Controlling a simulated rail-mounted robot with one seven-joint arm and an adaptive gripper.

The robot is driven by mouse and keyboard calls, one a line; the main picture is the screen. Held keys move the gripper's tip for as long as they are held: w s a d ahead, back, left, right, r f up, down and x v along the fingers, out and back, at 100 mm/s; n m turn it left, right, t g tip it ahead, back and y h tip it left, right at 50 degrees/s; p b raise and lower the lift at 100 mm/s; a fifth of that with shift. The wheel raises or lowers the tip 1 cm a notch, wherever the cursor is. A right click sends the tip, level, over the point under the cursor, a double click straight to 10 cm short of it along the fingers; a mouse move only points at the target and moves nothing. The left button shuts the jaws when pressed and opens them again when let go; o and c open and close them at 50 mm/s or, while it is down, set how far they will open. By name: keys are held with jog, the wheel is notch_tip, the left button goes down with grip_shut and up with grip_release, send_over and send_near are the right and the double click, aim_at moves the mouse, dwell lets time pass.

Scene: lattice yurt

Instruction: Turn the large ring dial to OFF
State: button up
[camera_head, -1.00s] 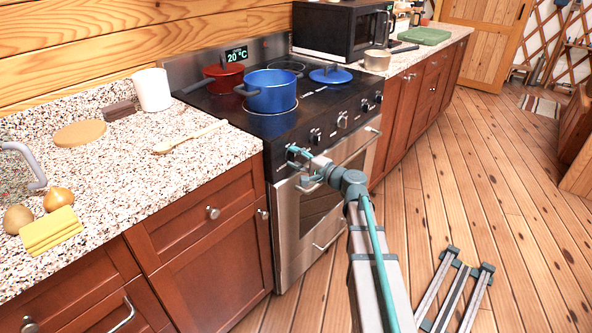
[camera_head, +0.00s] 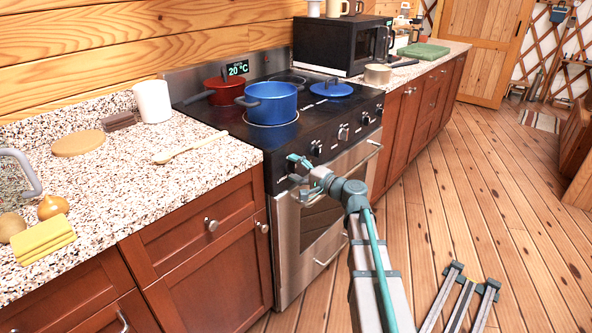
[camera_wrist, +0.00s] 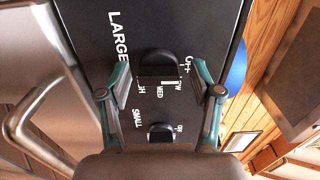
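The large ring dial (camera_wrist: 158,62) is a dark knob on the black stove panel (camera_wrist: 85,20), beside the printed word LARGE. Small print for MED and other settings lies around it; the print at its upper right is hard to read, and I cannot make out its exact setting. My gripper (camera_wrist: 161,80) is open, with one teal-and-grey finger on each side of the dial; contact cannot be told. In the head view my gripper (camera_head: 297,164) is at the near end of the stove's knob row and hides this dial.
A second knob (camera_wrist: 160,131), marked SMALL, sits close to the large dial, between the finger bases. The oven handle (camera_wrist: 42,105) juts out at left. A blue pot (camera_head: 270,103) and a red pot (camera_head: 224,90) stand on the stove. The floor at right is mostly clear.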

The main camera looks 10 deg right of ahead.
jog(key=shift+s, duration=0.1)
jog(key=v, duration=1.2)
dwell(0.4)
jog(key=s+a+f+n+g+h, duration=0.2)
jog(key=s+f+g, duration=0.25)
jog(key=f, duration=0.85)
jog(key=s+a+f+n+g+h, duration=0.1)
jog(key=s+f+g, duration=0.35)
jog(key=f, duration=0.75)
jog(key=s+a+f+n+g+h, duration=0.25)
jog(key=s+f+g, duration=0.25)
jog(key=s+f, duration=0.95)
jog(key=s+a+f+n+g+h, duration=0.1)
jog(key=s+f+n+g+h, duration=0.15)
jog(key=s+f, duration=0.45)
jog(key=s+f+n+g+h, duration=0.1)
jog(key=s+f+g, duration=0.2)
jog(key=s, duration=0.8)
jog(key=s+a+f+n+g+h, duration=0.1)
jog(key=s+f+g+h, duration=0.1)
jog(key=s+f, duration=0.55)
notch_tip(320, 180, up, 16)
jog(key=p, duration=1.5)
jog(key=shift+s+r+p, duration=0.2)
jog(key=shift+r+p, duration=0.05)
jog(key=shift+p, duration=0.05)
